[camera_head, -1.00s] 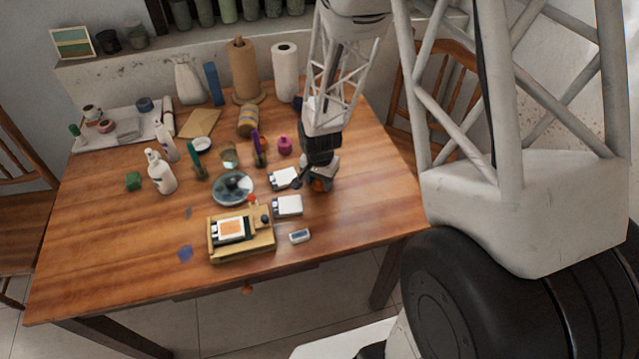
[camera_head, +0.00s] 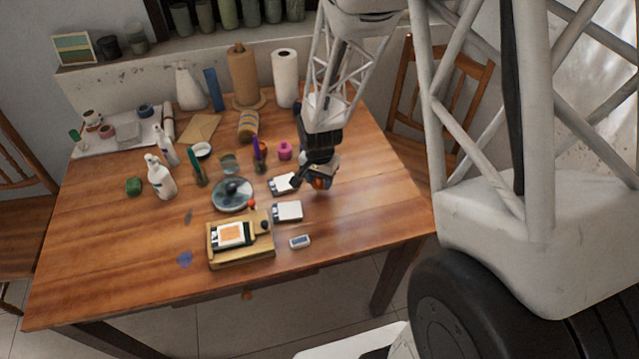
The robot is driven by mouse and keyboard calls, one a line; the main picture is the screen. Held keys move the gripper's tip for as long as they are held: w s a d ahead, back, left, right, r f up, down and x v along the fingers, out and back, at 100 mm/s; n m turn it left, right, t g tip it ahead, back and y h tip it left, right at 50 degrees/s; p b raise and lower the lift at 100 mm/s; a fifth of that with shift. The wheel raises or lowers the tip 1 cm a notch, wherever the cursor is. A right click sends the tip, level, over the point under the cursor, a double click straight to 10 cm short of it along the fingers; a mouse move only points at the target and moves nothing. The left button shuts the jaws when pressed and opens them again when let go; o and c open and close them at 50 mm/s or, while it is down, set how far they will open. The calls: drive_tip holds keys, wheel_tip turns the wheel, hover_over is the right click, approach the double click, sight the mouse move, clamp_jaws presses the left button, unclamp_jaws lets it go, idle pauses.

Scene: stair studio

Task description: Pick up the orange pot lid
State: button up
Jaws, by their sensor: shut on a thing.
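A small orange thing (camera_head: 320,184), which I take for the orange pot lid, shows at my gripper (camera_head: 317,180) on the right side of the wooden table. My gripper is shut on it. The gripper's dark fingers and body hide much of it, so its outline is unclear. I cannot tell whether it touches the table or hangs just above it.
White-topped boxes (camera_head: 288,211) and (camera_head: 282,184) lie just left of my gripper. A glass palette (camera_head: 232,194), a wooden tray (camera_head: 240,256) and a magenta pot (camera_head: 285,150) are close. The table's right side (camera_head: 375,205) is clear.

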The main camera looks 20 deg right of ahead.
drive_tip(key=s, duration=0.5)
drive_tip(key=s+r, duration=0.1)
drive_tip(key=s, duration=0.4)
drive_tip(key=s+r, duration=0.1)
drive_tip(key=s, duration=0.5)
idle(0.4)
drive_tip(key=w+r+n, duration=0.2)
drive_tip(key=w+r, duration=0.5)
drive_tip(key=w, duration=0.7)
drive_tip(key=w+r+n, duration=0.3)
drive_tip(key=w+r, duration=0.3)
drive_tip(key=w, duration=0.8)
drive_tip(key=w+r+n, duration=0.2)
drive_tip(key=w+r, duration=0.5)
drive_tip(key=w, duration=0.7)
drive_tip(key=s+a+f+m, duration=0.2)
drive_tip(key=a+f, duration=0.5)
drive_tip(key=s+a+f+m, duration=0.2)
drive_tip(key=s+a+f, duration=0.1)
drive_tip(key=a+f, duration=0.4)
drive_tip(key=shift+s+f+m, duration=0.3)
drive_tip(key=shift+m, duration=0.1)
drive_tip(key=shift+f, duration=0.15)
